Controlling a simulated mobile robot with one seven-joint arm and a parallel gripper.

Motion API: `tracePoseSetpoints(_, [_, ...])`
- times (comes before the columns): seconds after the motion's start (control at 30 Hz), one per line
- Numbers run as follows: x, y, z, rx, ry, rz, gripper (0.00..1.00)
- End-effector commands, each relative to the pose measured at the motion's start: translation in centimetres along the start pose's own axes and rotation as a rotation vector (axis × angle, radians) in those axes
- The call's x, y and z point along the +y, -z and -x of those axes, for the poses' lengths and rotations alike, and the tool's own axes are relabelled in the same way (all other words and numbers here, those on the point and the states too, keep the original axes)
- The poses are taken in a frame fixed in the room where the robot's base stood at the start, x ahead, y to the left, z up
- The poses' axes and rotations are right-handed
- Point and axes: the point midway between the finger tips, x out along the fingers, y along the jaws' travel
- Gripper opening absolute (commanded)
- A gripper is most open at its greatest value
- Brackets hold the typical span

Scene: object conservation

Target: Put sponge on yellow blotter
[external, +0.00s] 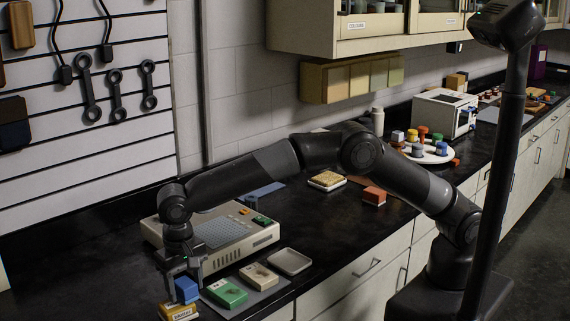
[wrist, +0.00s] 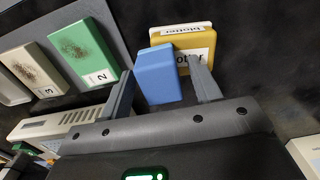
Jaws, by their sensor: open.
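The sponge looks to be the blue block (external: 186,290), at the lower left of the external view. It sits at the yellow blotter (external: 178,313) and appears to rest on it, though the contact is hidden. My gripper (external: 183,280) points down with its fingers spread on either side of the blue block. In the wrist view the blue block (wrist: 157,72) lies between the open fingers (wrist: 163,80), with a small gap visible at the right finger. The yellow blotter (wrist: 190,37), with a white "blotter" label, shows just beyond it, partly covered by the block.
Green (external: 226,293) and cream (external: 259,276) numbered blocks lie on a grey mat beside the blotter, with an empty shallow tray (external: 290,262) beyond. A large beige device (external: 215,240) stands close behind my gripper.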

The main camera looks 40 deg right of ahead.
Motion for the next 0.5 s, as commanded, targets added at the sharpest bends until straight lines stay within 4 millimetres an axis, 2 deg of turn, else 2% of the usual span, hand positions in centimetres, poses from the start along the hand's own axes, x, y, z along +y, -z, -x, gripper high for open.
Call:
tracePoseSetpoints(0.27, [0.0,0.0,0.4,0.001,0.001,0.000,0.57])
tracePoseSetpoints(0.37, [-0.1,0.0,1.5,0.002,0.003,0.000,0.57])
tracePoseSetpoints(0.5, [-0.1,0.1,4.3,0.003,0.005,0.000,0.57])
